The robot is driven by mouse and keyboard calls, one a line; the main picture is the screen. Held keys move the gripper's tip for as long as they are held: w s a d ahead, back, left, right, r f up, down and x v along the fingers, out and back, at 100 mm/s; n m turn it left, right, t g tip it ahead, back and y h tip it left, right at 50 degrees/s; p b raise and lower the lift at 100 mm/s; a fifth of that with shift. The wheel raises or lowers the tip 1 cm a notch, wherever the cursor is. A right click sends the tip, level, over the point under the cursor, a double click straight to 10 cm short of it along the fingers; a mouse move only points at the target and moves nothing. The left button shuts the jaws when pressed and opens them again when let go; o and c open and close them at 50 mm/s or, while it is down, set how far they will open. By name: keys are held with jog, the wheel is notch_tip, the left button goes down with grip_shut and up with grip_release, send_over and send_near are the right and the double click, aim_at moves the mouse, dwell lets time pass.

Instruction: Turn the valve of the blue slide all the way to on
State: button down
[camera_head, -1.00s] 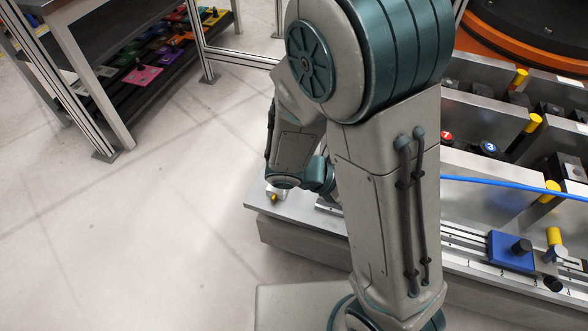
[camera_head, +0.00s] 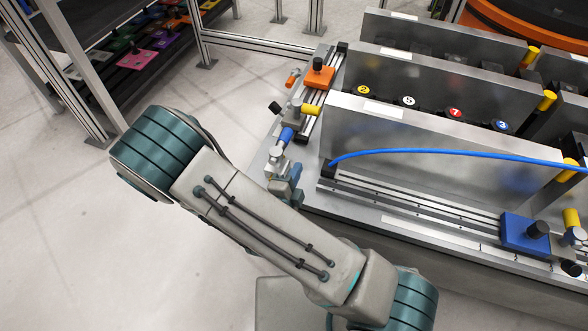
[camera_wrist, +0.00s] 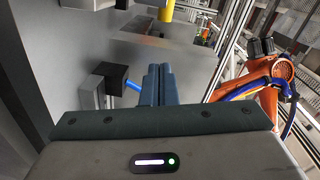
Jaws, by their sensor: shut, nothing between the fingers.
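The blue slide block (camera_head: 525,232) with a black knob sits at the right end of the front rail. A blue handle (camera_head: 287,136) stands on a grey fitting (camera_head: 275,158) at the left end of the bench and looks like the valve lever for this rail. Its exact setting is hard to tell. My gripper (camera_wrist: 158,72) is shut and empty in the wrist view, its blue-grey fingers together. A short blue piece (camera_wrist: 133,86) beside a black block (camera_wrist: 110,77) is just left of the fingers, with no clear contact.
An orange slide block (camera_head: 318,73) and a yellow handle (camera_head: 311,110) are behind the blue handle. Upright metal plates (camera_head: 430,150) and a blue hose (camera_head: 450,152) stand to the right. The floor at left is open. An orange robot arm (camera_wrist: 265,85) shows in the wrist view.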

aim_at(281, 146)
jog(key=b+x, duration=0.2)
jog(key=x, duration=0.5)
jog(key=shift+w+d+f, duration=0.1)
jog(key=shift+w+d, duration=0.05)
jog(key=shift+w, duration=0.1)
jog(key=shift+w+a+f+b, duration=0.3)
jog(key=shift+w+a+b, duration=0.25)
jog(key=shift+w+a, duration=0.35)
jog(key=shift+w+a+f, duration=0.1)
jog(key=shift+w+a, duration=0.2)
jog(key=shift+a, duration=0.4)
